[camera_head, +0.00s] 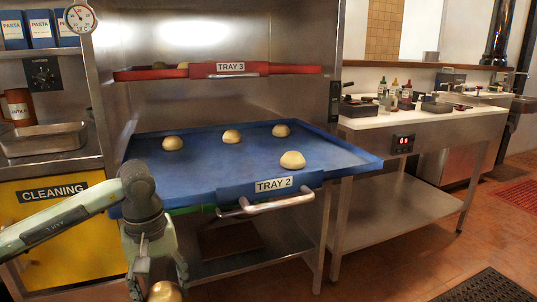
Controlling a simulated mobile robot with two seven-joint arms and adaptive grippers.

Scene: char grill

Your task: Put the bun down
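My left gripper (158,282) hangs down at the bottom left, in front of the blue tray's near left corner. Its fingers are around a golden bun (165,291), which the lower picture edge partly cuts off. The blue tray (225,165), labelled TRAY 2, is pulled out of the steel rack. Several bun halves sit apart on it: one at the left (172,143), one in the middle (232,136), one at the back right (281,130) and one near the front right (292,160). My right gripper is not in view.
A red tray (150,74), labelled TRAY 3, is above the blue one. The blue tray's front handle (266,203) sticks out. A yellow CLEANING cabinet (70,250) stands at the left, with a metal pan (43,139) above it. The blue tray's front left is bare.

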